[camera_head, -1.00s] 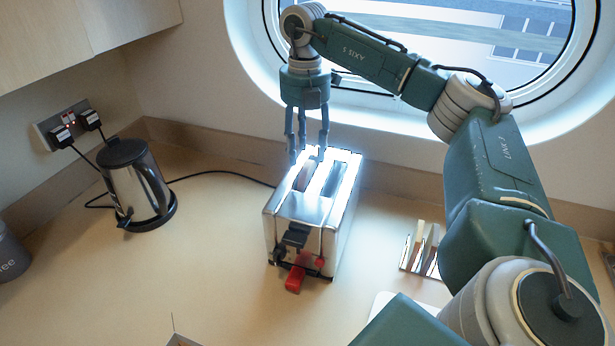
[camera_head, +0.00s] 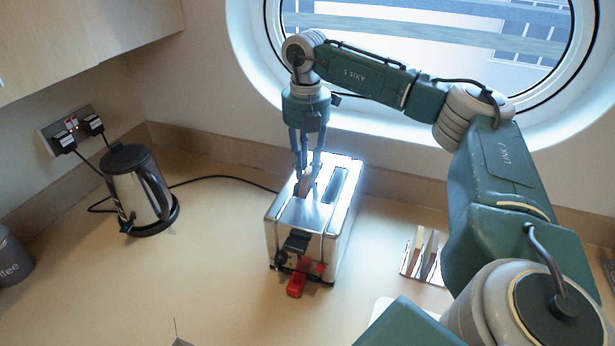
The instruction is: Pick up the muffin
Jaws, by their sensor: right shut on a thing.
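The silver toaster (camera_head: 338,222) stands on the counter in the middle, with two long slots in its top. My right gripper (camera_head: 306,176) points straight down over the toaster's left slot, its fingertips at the slot opening. It is shut on a small brownish piece, seemingly the muffin (camera_head: 305,186), which sits in the left slot and is mostly hidden by the fingers and the slot. The right slot looks dark and empty. My left gripper is not in view.
A toast rack (camera_head: 422,256) is right of the toaster. A red item (camera_head: 297,284) is at the toaster's front. A coffee canister (camera_head: 12,258) is far left.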

